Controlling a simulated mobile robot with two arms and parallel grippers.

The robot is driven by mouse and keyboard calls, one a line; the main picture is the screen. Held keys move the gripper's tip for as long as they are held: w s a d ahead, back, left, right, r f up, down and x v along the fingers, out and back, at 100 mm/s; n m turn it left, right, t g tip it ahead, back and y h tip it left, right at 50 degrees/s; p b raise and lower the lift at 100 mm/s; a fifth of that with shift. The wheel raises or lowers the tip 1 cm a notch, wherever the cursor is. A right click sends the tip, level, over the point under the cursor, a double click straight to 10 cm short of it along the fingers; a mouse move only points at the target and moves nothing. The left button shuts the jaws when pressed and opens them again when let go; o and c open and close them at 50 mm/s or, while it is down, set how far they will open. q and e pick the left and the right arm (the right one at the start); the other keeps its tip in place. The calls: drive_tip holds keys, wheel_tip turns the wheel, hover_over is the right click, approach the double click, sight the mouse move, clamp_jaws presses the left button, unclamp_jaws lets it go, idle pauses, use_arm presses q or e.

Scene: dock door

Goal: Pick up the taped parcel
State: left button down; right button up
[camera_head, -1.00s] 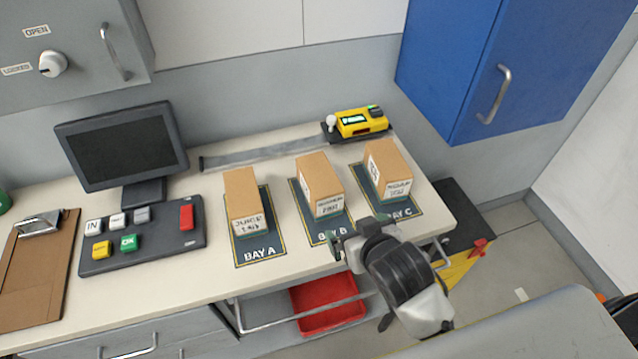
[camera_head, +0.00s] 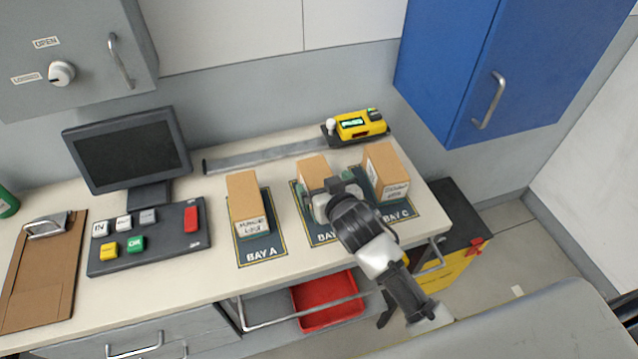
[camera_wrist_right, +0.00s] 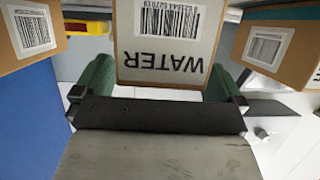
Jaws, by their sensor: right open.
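Three brown cardboard parcels stand on the counter mats, one in BAY A (camera_head: 245,195), one in BAY B (camera_head: 313,168), one in BAY C (camera_head: 385,165). I cannot make out tape on any of them. My right gripper (camera_head: 331,195) is at the BAY B parcel and hides its front. In the right wrist view a parcel with a white label reading WATER (camera_wrist_right: 165,50), upside down, lies between the open green-padded fingers of the right gripper (camera_wrist_right: 160,85). Whether the pads touch it I cannot tell. My left gripper is not in view.
Parcels flank the middle one closely in the wrist view, left (camera_wrist_right: 60,15) and right (camera_wrist_right: 305,65). A button panel (camera_head: 150,252) and monitor (camera_head: 130,150) stand left. A yellow device (camera_head: 360,124) sits behind. The blue cabinet (camera_head: 465,60) overhangs at right. A red bin (camera_head: 325,300) is below.

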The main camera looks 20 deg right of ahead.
drive_tip(key=shift+x, duration=0.8)
drive_tip(key=shift+s, duration=0.15)
drive_tip(key=shift+c, duration=0.5)
drive_tip(key=c, duration=1.1)
drive_tip(key=shift+r, duration=0.1)
wheel_tip(320, 180, up, 4)
drive_tip(key=shift+f+b, duration=0.1)
drive_tip(key=shift+b, duration=0.5)
drive_tip(key=shift+s+d+r+b, duration=0.1)
drive_tip(key=shift+d+r+b, duration=0.3)
drive_tip(key=shift+d+r, duration=1.15)
drive_tip(key=shift+w+d+r+b, duration=0.1)
drive_tip(key=shift+d+r+b, duration=0.55)
drive_tip(key=shift+d, duration=1.7)
drive_tip(key=shift+s+d+r+b, duration=0.1)
drive_tip(key=shift+d+r+b, duration=0.1)
drive_tip(key=shift+d+r, duration=1.45)
